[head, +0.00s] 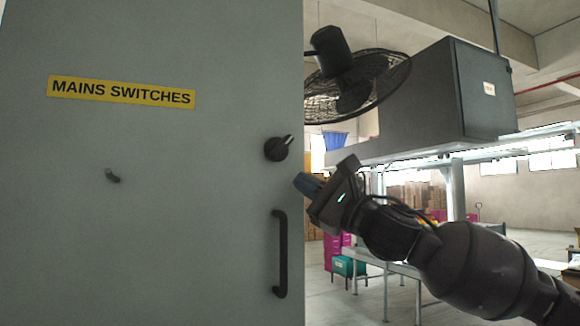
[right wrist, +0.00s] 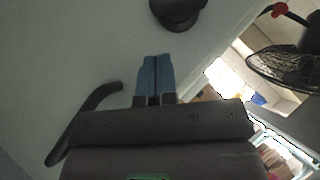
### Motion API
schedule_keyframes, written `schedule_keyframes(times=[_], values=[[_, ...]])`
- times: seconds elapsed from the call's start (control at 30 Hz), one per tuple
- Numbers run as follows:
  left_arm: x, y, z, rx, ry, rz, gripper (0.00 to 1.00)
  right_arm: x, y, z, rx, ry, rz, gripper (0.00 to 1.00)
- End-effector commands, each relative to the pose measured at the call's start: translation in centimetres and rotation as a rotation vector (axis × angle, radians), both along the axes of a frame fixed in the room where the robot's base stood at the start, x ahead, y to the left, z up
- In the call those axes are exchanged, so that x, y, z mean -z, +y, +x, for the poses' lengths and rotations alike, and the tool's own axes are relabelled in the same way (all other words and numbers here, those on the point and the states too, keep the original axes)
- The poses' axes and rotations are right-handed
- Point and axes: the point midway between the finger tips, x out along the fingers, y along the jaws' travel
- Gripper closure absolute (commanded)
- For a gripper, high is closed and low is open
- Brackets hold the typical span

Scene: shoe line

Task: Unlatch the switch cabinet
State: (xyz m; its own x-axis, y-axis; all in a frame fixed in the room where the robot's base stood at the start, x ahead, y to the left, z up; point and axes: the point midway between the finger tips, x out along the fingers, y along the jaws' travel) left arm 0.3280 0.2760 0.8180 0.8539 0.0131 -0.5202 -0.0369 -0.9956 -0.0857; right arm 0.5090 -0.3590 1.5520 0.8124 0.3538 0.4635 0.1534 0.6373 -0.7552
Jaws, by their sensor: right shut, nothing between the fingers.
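The grey switch cabinet door (head: 180,220) fills the left half of the head view and bears a yellow "MAINS SWITCHES" label (head: 121,92). A black round latch knob (head: 277,149) with a pale pointer line sits near its right edge, the pointer tilted up to the right. A black vertical bar handle (head: 280,254) is below it. My right gripper (head: 303,184) is shut and empty, just right of and below the knob, apart from it. In the right wrist view its blue fingertips (right wrist: 155,75) are together, with the knob (right wrist: 178,12) beyond them and the handle (right wrist: 85,122) to the left. My left gripper is not in view.
A small dark fitting (head: 113,176) is on the door's left part. Right of the door are a caged fan (head: 357,80), a large dark box (head: 440,95) and a bench (head: 400,268) with pink and teal crates beneath. The space in front of the door looks clear.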

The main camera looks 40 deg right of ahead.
Motion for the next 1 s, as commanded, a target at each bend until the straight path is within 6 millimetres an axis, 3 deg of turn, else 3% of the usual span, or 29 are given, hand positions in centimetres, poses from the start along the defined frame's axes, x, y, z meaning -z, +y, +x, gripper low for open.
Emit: schedule_keyframes(times=[0.43,1.0], values=[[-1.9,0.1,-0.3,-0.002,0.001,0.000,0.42,-2.5,2.5,0.7,-0.002,-0.003,0.002,1.00],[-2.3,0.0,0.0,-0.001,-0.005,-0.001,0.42,-2.7,3.0,0.9,0.000,0.000,0.000,1.00]])
